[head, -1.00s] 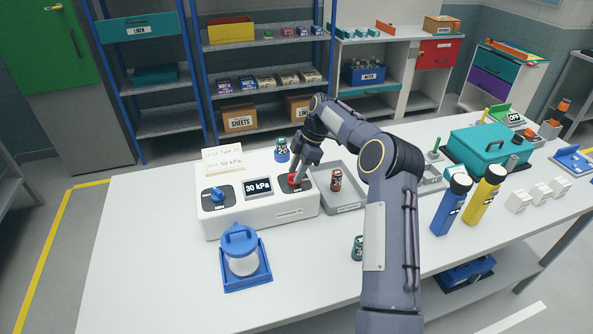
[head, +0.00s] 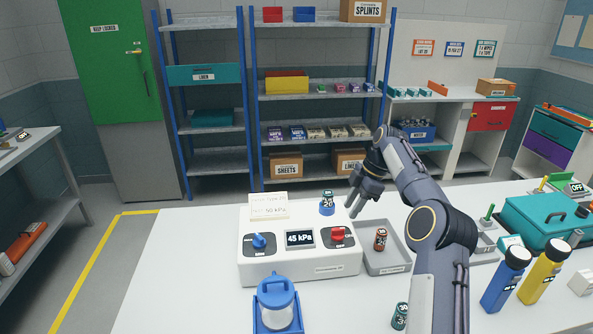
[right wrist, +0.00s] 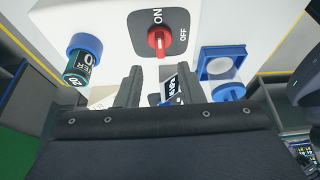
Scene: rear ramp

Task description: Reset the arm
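My right gripper (head: 355,207) hangs in the air just behind and above the right part of a white control box (head: 300,262). Its two fingers stand apart with nothing between them in the right wrist view (right wrist: 160,88). The box has a red switch knob (head: 338,236), a blue dial (head: 259,241) and a display (head: 300,238) reading 45 kPa. My left gripper is out of view.
A handwritten card (head: 268,206) stands behind the box, beside a blue-capped vial (head: 327,203). A grey tray (head: 387,262) with a red can (head: 380,239) lies right of the box. A blue-lidded jar (head: 277,297) stands in front. The table's left part is clear.

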